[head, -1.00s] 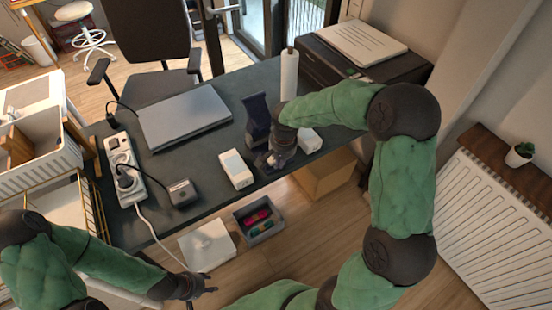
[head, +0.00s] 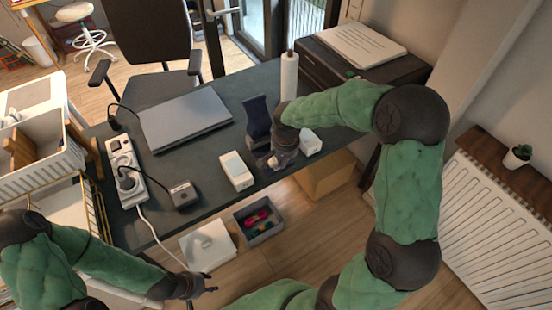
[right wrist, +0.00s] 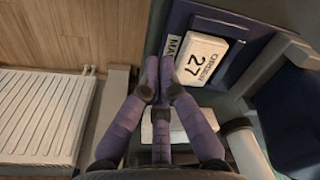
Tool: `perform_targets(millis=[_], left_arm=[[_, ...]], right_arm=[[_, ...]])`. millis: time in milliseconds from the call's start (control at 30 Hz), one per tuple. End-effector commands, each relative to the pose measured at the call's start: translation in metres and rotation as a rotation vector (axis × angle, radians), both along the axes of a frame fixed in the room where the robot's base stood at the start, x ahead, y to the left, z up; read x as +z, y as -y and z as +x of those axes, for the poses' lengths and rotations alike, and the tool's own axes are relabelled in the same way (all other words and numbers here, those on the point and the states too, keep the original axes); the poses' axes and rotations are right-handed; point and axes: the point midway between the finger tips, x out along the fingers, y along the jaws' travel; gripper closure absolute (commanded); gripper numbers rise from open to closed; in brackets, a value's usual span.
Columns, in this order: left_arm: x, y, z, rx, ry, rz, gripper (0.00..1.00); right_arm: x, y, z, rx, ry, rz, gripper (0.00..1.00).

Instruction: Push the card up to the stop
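A white label with partly hidden letters lies beside the card. My right gripper (right wrist: 160,62) has its purple fingertips together with nothing seen between them. They are just left of the card's edge; I cannot tell whether they touch it. In the head view the right gripper (head: 275,160) hides the stand's lower part. My left gripper (head: 202,291) is open and empty, away from the desk.
White boxes (head: 236,171) (head: 310,143) stand on either side of my right gripper. A laptop (head: 185,119), power strip (head: 126,172) and small grey device (head: 183,194) are on the desk (head: 208,152). A paper roll (head: 289,76) stands behind. A grey bin (head: 258,220) is below.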

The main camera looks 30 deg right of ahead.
Motion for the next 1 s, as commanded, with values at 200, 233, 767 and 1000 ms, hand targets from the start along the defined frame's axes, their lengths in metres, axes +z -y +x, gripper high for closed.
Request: perform_targets(millis=[200, 233, 767, 1000], left_arm=[[0.016, 0.0, 0.0, 0.0, 0.0, 0.0, 0.6], [0.018, 0.0, 0.0, 0.0, 0.0, 0.0, 0.6], [0.035, 0.0, 0.0, 0.0, 0.0, 0.0, 0.6], [0.035, 0.0, 0.0, 0.0, 0.0, 0.0, 0.6]], right_arm=[[0.022, 0.0, 0.0, 0.0, 0.0, 0.0, 1.0], [0.025, 0.0, 0.0, 0.0, 0.0, 0.0, 1.0], [0.05, 0.0, 0.0, 0.0, -0.001, 0.001, 1.0], [0.05, 0.0, 0.0, 0.0, -0.001, 0.001, 1.0]])
